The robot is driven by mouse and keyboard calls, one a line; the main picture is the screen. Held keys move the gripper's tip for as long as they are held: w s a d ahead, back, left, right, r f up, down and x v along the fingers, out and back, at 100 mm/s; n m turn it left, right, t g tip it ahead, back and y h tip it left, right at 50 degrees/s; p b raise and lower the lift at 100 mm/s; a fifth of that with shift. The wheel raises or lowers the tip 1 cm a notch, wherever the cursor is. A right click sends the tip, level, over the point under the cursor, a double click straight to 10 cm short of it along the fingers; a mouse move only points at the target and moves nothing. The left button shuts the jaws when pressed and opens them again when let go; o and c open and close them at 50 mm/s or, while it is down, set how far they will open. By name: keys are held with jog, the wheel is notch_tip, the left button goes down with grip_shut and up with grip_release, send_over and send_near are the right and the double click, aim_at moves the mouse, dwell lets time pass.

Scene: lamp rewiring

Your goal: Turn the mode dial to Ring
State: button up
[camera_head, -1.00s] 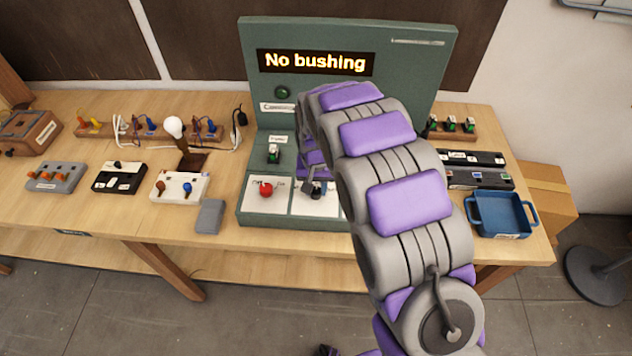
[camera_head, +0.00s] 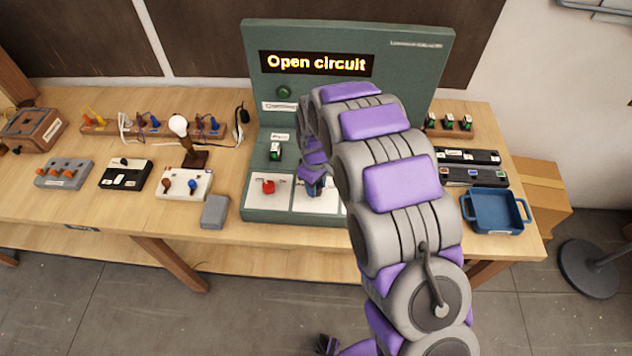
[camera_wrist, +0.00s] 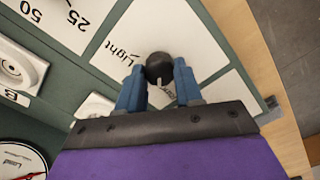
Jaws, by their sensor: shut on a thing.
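The black mode dial (camera_wrist: 157,64) sits on a white plate marked "Light" (camera_wrist: 122,52) in the wrist view. My gripper (camera_wrist: 159,76) has its blue fingers on both sides of the dial and is shut on it. A pale mark shows just below the dial, but I cannot read it. No "Ring" label is readable. In the head view my gripper (camera_head: 314,188) is low over the middle white plate of the green test panel (camera_head: 400,70), and the dial is hidden there. The panel's display (camera_head: 317,64) reads "Open circuit".
A red knob (camera_head: 268,187) is on the plate left of my gripper. A green switch (camera_head: 276,152) is above it. A lamp bulb (camera_head: 178,125) stands left of the panel. A blue tray (camera_head: 496,212) is at the right.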

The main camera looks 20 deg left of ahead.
jog(key=shift+w+r+n+p, duration=0.15)
jog(key=shift+n+p, duration=0.15)
jog(key=shift+n, duration=1.3)
jog(key=o, duration=1)
jog(key=shift+o, duration=0.2)
notch_tip(320, 180, up, 17)
jog(key=p, duration=0.1)
jog(key=shift+a, duration=0.1)
